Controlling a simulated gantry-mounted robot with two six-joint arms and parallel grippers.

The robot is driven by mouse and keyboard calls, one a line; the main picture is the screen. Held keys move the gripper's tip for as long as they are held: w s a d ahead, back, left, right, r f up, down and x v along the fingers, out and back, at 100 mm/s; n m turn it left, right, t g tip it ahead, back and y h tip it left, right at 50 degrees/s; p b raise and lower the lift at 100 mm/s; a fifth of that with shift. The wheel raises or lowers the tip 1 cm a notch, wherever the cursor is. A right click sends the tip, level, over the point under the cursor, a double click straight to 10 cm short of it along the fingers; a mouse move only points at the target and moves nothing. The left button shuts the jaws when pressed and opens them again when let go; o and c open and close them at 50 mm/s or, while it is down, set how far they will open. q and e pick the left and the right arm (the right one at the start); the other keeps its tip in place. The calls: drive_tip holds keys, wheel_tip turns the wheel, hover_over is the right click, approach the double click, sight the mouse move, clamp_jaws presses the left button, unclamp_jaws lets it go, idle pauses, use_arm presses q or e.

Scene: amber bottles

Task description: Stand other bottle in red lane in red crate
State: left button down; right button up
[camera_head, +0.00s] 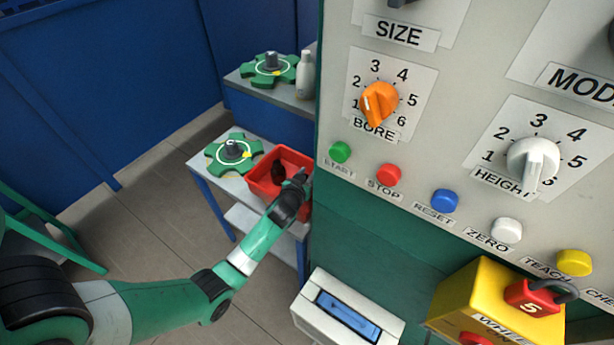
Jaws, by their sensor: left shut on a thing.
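A red crate (262,184) stands on a small grey-topped table left of the machine panel. A dark amber bottle (278,173) shows inside the crate, toward its left side. My left gripper (300,177) is over the right part of the crate, reached in from the lower left. It is shut on a bottle, which its own fingers and wrist hide almost wholly. I cannot tell whether that bottle touches the crate floor. The crate's lanes and any red lane mark are too small or hidden to see. My right gripper is out of view.
A shelf above holds another green wheel (272,66) and a pale bottle (305,76). The machine's control panel (440,150) stands close on the crate's right.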

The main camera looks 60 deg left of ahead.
use_arm(q)
drive_tip(key=shift+f, duration=0.1)
drive_tip(key=c, duration=0.6)
unclamp_jaws()
drive_tip(key=shift+r, duration=0.35)
drive_tip(key=p+v, duration=0.4)
drive_tip(key=v, duration=0.7)
drive_tip(key=shift+s+d, duration=0.3)
drive_tip(key=shift+d, duration=0.05)
